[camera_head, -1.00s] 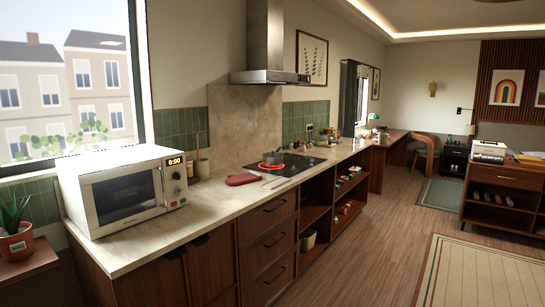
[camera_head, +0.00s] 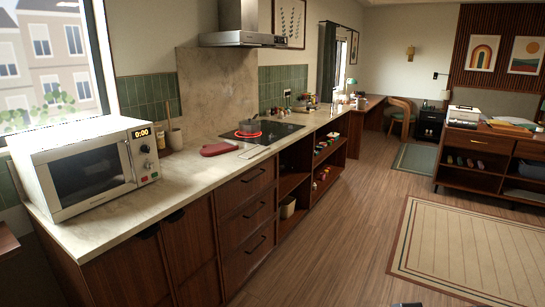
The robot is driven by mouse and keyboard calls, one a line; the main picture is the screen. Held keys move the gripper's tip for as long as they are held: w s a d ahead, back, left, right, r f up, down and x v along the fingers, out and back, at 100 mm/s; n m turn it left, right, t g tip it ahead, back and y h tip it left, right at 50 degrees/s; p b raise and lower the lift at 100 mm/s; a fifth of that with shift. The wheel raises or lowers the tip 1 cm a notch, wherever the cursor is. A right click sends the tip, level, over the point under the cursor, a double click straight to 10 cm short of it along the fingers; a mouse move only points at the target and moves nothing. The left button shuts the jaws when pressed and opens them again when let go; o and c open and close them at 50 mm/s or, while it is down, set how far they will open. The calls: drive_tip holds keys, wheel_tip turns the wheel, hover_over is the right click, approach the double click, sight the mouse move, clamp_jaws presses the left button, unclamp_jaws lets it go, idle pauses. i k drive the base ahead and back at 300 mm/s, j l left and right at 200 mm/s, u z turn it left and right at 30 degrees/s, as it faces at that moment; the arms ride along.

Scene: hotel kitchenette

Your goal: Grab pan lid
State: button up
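No separate pan lid can be made out. My gripper cannot be made out. A small dark shape cut off at the bottom edge is too little to identify.
A white microwave (camera_head: 88,165) fills the left end of the counter (camera_head: 190,175). A red mitt (camera_head: 218,149) lies left of the cooktop. A range hood (camera_head: 240,38) hangs above. The wood floor (camera_head: 330,215) before the cabinets is clear. A rug (camera_head: 470,250) lies right.

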sight(249, 121)
drive_tip(key=i, duration=2.2)
drive_tip(key=i+u, duration=0.1)
drive_tip(key=i, duration=0.5)
drive_tip(key=i+l, duration=0.1)
drive_tip(key=i, duration=0.55)
drive_tip(key=i+l+u, duration=0.15)
drive_tip(key=i, duration=0.45)
drive_tip(key=i+l+u, duration=0.1)
drive_tip(key=i, duration=0.5)
